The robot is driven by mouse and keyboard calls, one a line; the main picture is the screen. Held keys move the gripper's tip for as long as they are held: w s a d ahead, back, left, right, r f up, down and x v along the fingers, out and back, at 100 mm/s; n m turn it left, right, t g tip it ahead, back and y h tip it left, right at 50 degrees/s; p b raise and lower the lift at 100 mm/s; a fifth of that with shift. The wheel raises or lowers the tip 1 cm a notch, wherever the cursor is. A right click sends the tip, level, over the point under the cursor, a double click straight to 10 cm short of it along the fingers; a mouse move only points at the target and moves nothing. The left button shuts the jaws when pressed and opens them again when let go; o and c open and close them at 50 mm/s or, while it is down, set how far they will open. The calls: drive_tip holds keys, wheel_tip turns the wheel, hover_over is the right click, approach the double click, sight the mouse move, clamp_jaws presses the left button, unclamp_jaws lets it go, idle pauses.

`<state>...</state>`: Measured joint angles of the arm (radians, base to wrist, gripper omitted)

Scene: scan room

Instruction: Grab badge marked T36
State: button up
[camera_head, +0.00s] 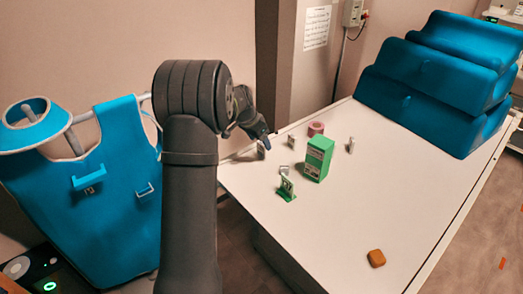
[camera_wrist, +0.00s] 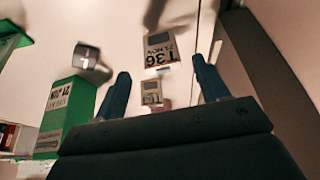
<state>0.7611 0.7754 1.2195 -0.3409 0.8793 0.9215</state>
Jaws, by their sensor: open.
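The badge marked T36 (camera_wrist: 160,48) shows in the wrist view as a small grey and white card with dark print, ahead of my gripper (camera_wrist: 161,76). The two blue fingers are apart, with nothing held between them. A second, smaller badge (camera_wrist: 152,88) shows between the fingers in the wrist view; its print is too small to read surely. In the head view my gripper (camera_head: 257,128) is at the table's far left edge, close to a small badge (camera_head: 261,146). Its marking cannot be read there.
A green box (camera_head: 317,158) stands on the white table (camera_head: 340,220), near a pink roll (camera_head: 316,129) and a green clip-like stand (camera_head: 287,190). Blue wedges (camera_head: 430,85) fill the back right. The table's front right is mostly clear.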

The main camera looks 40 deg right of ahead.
sight(260, 145)
drive_tip(key=shift+a+x, duration=0.2)
drive_tip(key=shift+x, duration=2.5)
drive_tip(key=shift+w, duration=0.1)
drive_tip(key=c, duration=1)
